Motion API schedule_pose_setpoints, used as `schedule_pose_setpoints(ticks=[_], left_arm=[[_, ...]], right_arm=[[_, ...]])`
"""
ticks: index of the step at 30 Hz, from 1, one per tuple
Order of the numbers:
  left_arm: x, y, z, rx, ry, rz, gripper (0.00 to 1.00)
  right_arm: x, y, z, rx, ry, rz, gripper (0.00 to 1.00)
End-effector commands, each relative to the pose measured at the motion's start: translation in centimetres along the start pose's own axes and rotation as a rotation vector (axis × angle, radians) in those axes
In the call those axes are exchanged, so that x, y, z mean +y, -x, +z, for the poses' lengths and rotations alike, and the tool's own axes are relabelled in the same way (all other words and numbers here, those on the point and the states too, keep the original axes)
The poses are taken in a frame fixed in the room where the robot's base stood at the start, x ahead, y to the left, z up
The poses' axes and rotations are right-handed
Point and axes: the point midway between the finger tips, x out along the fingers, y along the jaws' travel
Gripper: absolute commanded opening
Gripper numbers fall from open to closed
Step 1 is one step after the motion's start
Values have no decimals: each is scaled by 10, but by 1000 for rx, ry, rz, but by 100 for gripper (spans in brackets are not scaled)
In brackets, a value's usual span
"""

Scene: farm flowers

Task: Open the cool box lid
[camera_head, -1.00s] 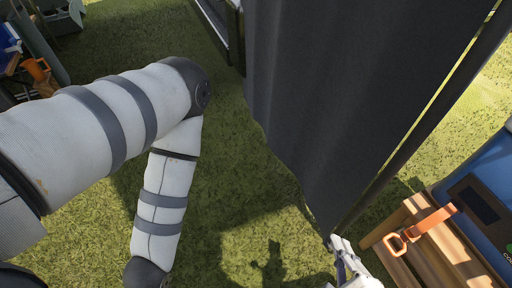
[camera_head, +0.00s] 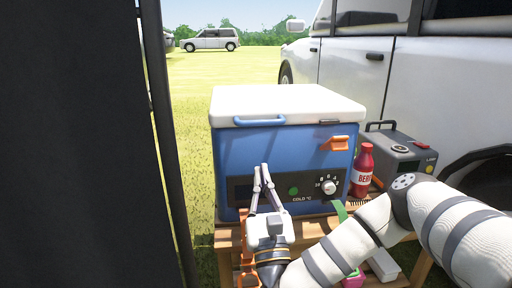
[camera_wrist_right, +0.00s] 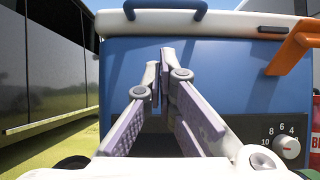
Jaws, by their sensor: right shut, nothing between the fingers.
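The cool box (camera_head: 285,160) is blue with a white lid (camera_head: 290,103), and it stands on a wooden table. The lid is down. A blue handle (camera_head: 259,121) sits on the lid's front edge, and it also shows at the top of the right wrist view (camera_wrist_right: 165,12). An orange latch (camera_head: 336,144) is at the front right, below the rim. My right gripper (camera_head: 262,168) is shut and empty in front of the box's front face, below the handle and apart from it. In the right wrist view the fingertips (camera_wrist_right: 160,62) point at the blue face. My left gripper is out of view.
A red bottle (camera_head: 362,172) and a grey device (camera_head: 398,155) stand right of the box. The wooden table (camera_head: 228,238) carries them. A dark panel with a pole (camera_head: 165,150) blocks the left. A white vehicle (camera_head: 350,70) is behind right.

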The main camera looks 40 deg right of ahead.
Motion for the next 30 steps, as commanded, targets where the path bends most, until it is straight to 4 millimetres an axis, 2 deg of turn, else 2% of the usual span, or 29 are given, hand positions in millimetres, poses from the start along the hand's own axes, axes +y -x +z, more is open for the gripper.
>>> schedule_pose_setpoints(ticks=[1, 6, 12, 26, 30], left_arm=[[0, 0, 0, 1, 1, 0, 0], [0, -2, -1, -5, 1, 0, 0], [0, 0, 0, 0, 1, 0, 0], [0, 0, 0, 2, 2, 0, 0], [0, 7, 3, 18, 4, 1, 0]], right_arm=[[2, -12, 3, -8, -1, 2, 0], [-1, -45, 2, -1, 0, -3, 0], [0, -64, 24, 0, 0, 0, 0], [0, -68, 29, 4, 1, 2, 0], [-4, -76, 38, 34, -1, 0, 0]])
